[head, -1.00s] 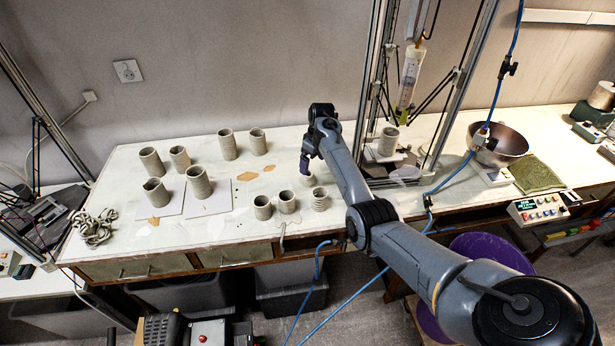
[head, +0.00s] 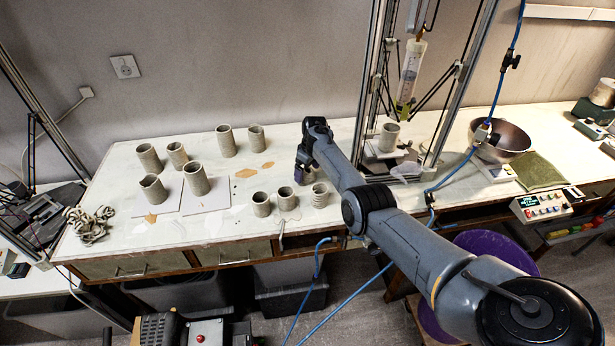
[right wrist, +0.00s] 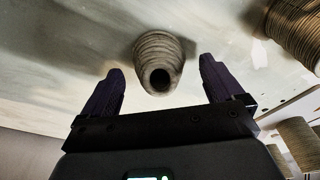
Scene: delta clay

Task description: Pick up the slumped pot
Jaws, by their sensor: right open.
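In the right wrist view a small ribbed clay pot (right wrist: 158,52) with a dark round opening and a narrowed, uneven shape lies ahead of my right gripper (right wrist: 161,70). It appears between the two dark fingers, which are spread with a gap on both sides of it. In the head view my right gripper (head: 302,176) points down at the worktable behind the front row of small pots. It hides most or all of the pot there. I cannot tell how far the fingertips are from the pot. My left gripper is not in view.
Three small pots (head: 288,200) stand just in front of the gripper. Several taller pots (head: 196,180) stand at left on the white worktable (head: 225,228). The printer frame with a pot (head: 389,137) stands to the right. A larger ribbed pot (right wrist: 298,28) is close by in the wrist view.

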